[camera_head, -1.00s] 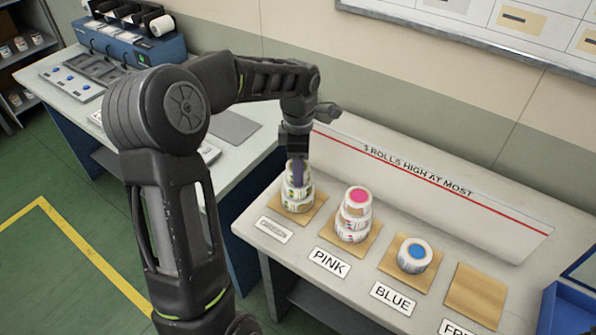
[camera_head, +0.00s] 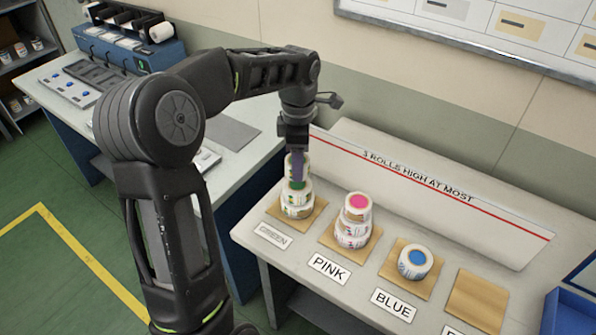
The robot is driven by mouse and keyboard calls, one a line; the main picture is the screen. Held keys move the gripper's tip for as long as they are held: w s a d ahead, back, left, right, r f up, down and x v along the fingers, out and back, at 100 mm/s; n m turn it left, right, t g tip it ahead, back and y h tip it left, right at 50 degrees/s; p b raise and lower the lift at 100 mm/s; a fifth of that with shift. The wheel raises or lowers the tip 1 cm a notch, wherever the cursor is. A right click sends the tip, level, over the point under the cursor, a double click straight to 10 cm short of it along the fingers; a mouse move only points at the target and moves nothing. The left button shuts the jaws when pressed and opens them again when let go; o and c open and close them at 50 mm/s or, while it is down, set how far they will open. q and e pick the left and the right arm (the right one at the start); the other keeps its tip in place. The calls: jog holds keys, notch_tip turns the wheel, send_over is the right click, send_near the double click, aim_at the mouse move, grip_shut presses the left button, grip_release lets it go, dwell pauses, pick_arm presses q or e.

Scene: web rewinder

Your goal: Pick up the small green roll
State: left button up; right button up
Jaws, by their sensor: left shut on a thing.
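My left gripper (camera_head: 298,178) points down over the green place and is shut on a small white roll (camera_head: 289,166). Its fingers hide much of this roll, including its core. The roll is held above the green stack (camera_head: 297,206), whose green-cored top shows just below the fingers. The stack stands on a wooden pad behind the "GREEN" label (camera_head: 272,236). My right gripper is not in view.
A pink-cored stack (camera_head: 354,222) stands close to the right, then a single blue roll (camera_head: 415,261) and an empty wooden pad (camera_head: 476,299). A low white backboard (camera_head: 430,205) with a red line runs behind them.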

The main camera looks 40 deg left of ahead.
pick_arm(q)
notch_tip(320, 180, up, 6)
jog(key=shift+r, duration=0.1)
dwell(0.7)
